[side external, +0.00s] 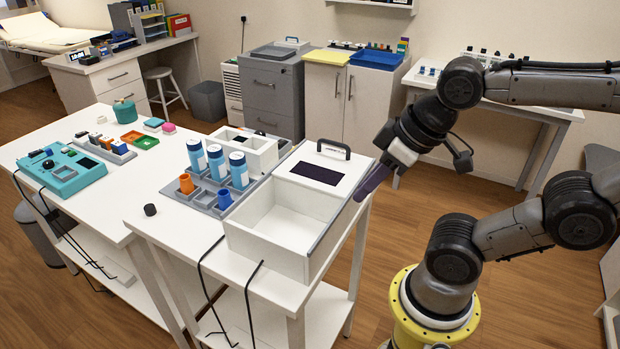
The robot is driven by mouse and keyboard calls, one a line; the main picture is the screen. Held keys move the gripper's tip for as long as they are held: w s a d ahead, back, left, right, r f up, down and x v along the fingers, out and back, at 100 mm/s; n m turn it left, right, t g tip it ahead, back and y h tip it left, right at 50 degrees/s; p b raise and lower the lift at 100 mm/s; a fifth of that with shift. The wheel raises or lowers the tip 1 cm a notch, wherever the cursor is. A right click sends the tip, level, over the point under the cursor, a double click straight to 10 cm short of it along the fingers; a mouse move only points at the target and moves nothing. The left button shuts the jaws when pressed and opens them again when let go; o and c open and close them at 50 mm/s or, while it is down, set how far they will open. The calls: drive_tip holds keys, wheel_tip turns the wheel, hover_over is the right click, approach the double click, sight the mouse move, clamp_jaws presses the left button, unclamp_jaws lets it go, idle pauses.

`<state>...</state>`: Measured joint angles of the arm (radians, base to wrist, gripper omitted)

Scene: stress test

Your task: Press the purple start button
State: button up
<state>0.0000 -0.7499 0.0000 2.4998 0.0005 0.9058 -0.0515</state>
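I cannot make out a purple start button in this view. A white box-shaped device (265,240) with an open front bay stands on the near white table. A dark purple panel (318,174) and a black handle (334,148) are on its top. My gripper (385,166) is at the device's right side, pointing down and left. A narrow dark purple piece (371,184) lies between my gripper and the device's right edge; I cannot tell whether it is held. The fingers are too small and dark to show whether they are open.
A teal control unit (65,178) with small buttons and a black knob sits on the left table. Black cables hang over the front edges.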

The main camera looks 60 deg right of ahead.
drive_tip(key=w+r+n, duration=0.1)
drive_tip(key=w+r, duration=0.1)
drive_tip(key=r, duration=0.1)
drive_tip(key=shift+r+n, duration=0.15)
drive_tip(key=shift+n, duration=0.25)
clamp_jaws()
drive_tip(key=w+d+r+n+g, duration=0.15)
drive_tip(key=w+d, duration=0.25)
drive_tip(key=w, duration=0.4)
drive_tip(key=w+d+r, duration=0.3)
drive_tip(key=w+d, duration=0.2)
drive_tip(key=w, duration=0.2)
drive_tip(key=w+d+f+g, duration=0.1)
drive_tip(key=w+d+f, duration=0.4)
drive_tip(key=d, duration=0.5)
drive_tip(key=d+f+m+g, duration=0.2)
drive_tip(key=d+f+m, duration=0.1)
drive_tip(key=d+f, duration=0.6)
drive_tip(key=shift+w+d, duration=0.35)
drive_tip(key=shift+d, duration=0.4)
drive_tip(key=shift+f, duration=0.15)
drive_tip(key=shift+w+f, duration=0.2)
drive_tip(key=shift+f, duration=1.5)
drive_tip(key=shift+w+f, duration=0.15)
drive_tip(key=shift+f, duration=1.55)
